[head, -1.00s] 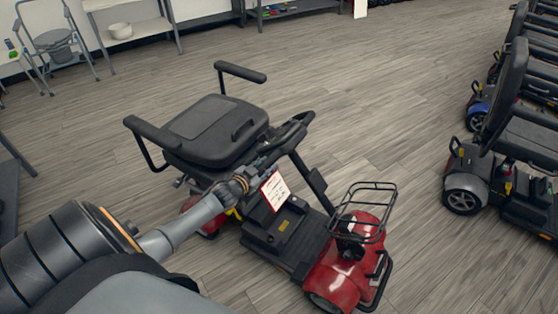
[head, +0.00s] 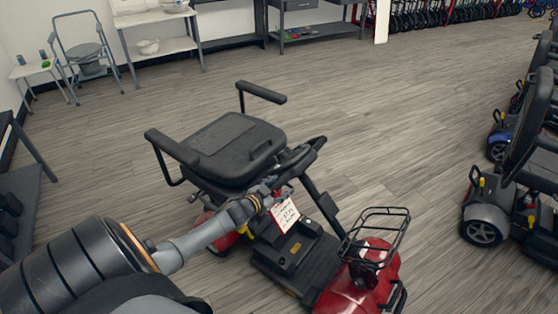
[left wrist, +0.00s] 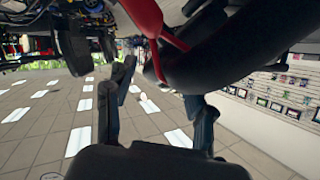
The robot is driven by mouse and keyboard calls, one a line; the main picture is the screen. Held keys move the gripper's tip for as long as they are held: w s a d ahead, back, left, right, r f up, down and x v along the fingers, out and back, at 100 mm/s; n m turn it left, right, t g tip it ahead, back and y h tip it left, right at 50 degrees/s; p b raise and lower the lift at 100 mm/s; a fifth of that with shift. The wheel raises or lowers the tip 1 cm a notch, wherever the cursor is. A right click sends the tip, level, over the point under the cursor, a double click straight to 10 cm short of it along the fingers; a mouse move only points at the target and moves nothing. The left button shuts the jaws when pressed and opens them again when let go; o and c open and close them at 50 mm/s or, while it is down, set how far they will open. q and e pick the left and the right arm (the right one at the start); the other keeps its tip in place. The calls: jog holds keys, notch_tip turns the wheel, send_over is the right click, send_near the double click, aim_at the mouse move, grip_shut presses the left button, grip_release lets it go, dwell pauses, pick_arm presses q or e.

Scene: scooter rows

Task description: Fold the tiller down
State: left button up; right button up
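The red and black scooter's tiller (head: 322,198) leans back from the front deck toward the seat. Its dark looped handlebar (head: 312,149) is at the top, beside the seat's front edge. My left gripper (head: 272,192) is at the near end of the handlebar, beside a white hanging tag (head: 286,215). In the left wrist view, the two fingers of my left gripper (left wrist: 160,95) stand well apart. A thick black curved bar (left wrist: 235,50) crosses at the right fingertip and partly hides it. A red strap (left wrist: 148,30) hangs there. My right gripper does not show.
A wire basket (head: 378,235) tops the red front cover (head: 362,290). Other scooters (head: 487,215) line the right side. The floor behind is clear up to the shelves (head: 160,45).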

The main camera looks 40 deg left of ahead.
pick_arm(q)
jog(key=shift+d, duration=0.15)
jog(key=a+v, duration=0.1)
jog(key=v, duration=1.1)
jog(key=shift+d, duration=0.45)
